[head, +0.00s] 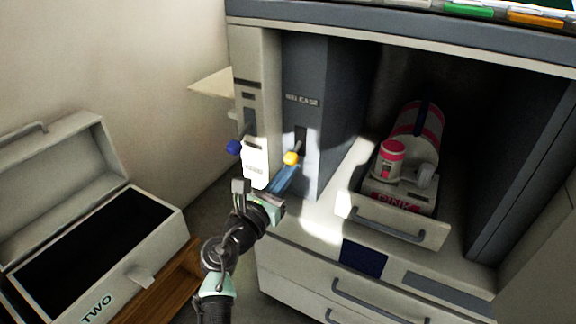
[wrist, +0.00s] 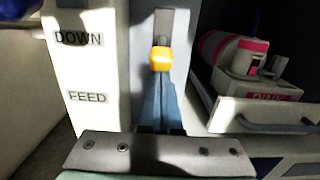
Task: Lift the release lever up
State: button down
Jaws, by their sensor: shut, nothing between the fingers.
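The release lever has a yellow knob (head: 291,158) and sits in a dark slot in the grey panel, under a label that reads as RELEASE. The knob also shows in the wrist view (wrist: 160,58), above the tips of my fingers. My gripper (head: 293,168) has blue fingers, which show close together in the wrist view (wrist: 161,78). They are shut with nothing between them. The fingertips are just below the knob in both views, and I cannot tell whether they touch it. The lever's stem is partly hidden by the knob and fingers.
A blue-knobbed lever (head: 233,147) sits left on the pale panel, which bears DOWN and FEED labels in the wrist view. To the right, an open drawer (head: 385,222) holds a pink-and-white canister (head: 420,128). An open box marked TWO (head: 95,308) stands at left.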

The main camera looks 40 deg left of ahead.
aim_at(290, 157)
jog(key=shift+s+r+g+h+p, duration=0.1)
jog(key=shift+r+g+h+p, duration=0.25)
jog(key=shift+p, duration=1.3)
jog(key=r+g+p, duration=0.1)
jog(key=p, duration=0.4)
jog(key=r+g+p, duration=0.1)
jog(key=p, duration=0.5)
jog(key=shift+s+d, duration=0.15)
jog(key=shift+s, duration=0.2)
jog(key=g+p, duration=0.1)
jog(key=p, duration=0.4)
jog(key=r+g+h+p, duration=0.1)
jog(key=p, duration=0.4)
jog(key=shift+s+r+g, duration=0.15)
jog(key=shift+r+g, duration=0.1)
jog(key=r+g+p, duration=0.1)
jog(key=p, duration=0.4)
jog(key=shift+g, duration=0.3)
jog(key=shift+s+d+p, duration=0.1)
jog(key=shift+p, duration=0.7)
jog(key=shift+f, duration=0.2)
jog(key=shift+r, duration=0.1)
